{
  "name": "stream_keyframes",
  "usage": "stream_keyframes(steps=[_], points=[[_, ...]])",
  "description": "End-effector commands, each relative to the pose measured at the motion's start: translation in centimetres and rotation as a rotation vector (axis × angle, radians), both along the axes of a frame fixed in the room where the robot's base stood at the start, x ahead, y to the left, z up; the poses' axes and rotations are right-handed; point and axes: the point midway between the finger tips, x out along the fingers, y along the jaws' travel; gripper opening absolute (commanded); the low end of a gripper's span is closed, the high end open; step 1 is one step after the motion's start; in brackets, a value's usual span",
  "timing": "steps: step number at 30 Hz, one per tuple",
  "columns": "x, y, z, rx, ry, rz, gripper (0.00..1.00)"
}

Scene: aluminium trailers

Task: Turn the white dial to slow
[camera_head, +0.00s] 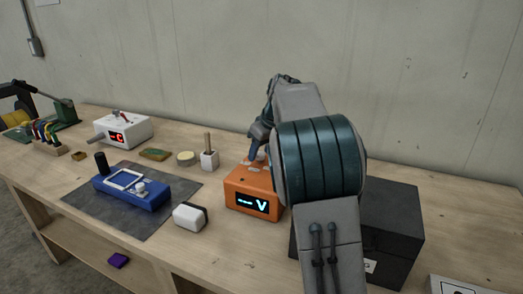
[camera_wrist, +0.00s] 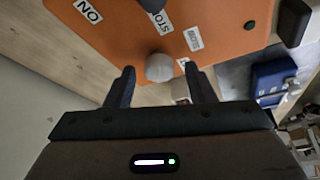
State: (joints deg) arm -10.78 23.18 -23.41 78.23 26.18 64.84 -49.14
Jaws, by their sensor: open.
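The orange box (camera_head: 240,186) stands on the bench with a lit display on its front. In the wrist view its orange top (camera_wrist: 110,38) carries white labels, readable as "ON", "STO…" and "SLOW" (camera_wrist: 193,38). The round white dial (camera_wrist: 159,67) sits near the edge of that top; I cannot tell where it points. My gripper (camera_wrist: 160,75) is open, with one dark finger on each side of the dial; contact is not visible. In the head view my gripper (camera_head: 257,143) is above the box, and my arm hides part of it.
A black box (camera_head: 395,220) stands close on the right, behind my arm. A white-and-black block (camera_head: 188,215), a blue device (camera_head: 135,192) on a grey mat (camera_head: 105,215), and a white cup with a stick (camera_head: 209,159) are to the left.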

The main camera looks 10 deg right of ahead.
Motion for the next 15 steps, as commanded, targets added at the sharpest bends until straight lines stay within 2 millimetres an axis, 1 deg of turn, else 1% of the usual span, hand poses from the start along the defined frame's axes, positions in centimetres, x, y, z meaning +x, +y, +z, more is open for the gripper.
stream_keyframes(steps=[5,6,8,9,10,15], points=[[-0.01,0.00,0.02,0.000,0.000,0.000,0.49],[-0.01,-0.01,0.03,0.000,0.000,0.000,0.38],[-0.01,-0.01,0.03,0.000,0.000,0.000,0.21],[-0.01,-0.01,0.04,0.000,0.000,0.000,0.10],[-0.01,-0.01,0.04,0.000,0.000,0.000,0.06],[-0.03,0.01,0.06,0.000,0.000,-0.003,0.06]])
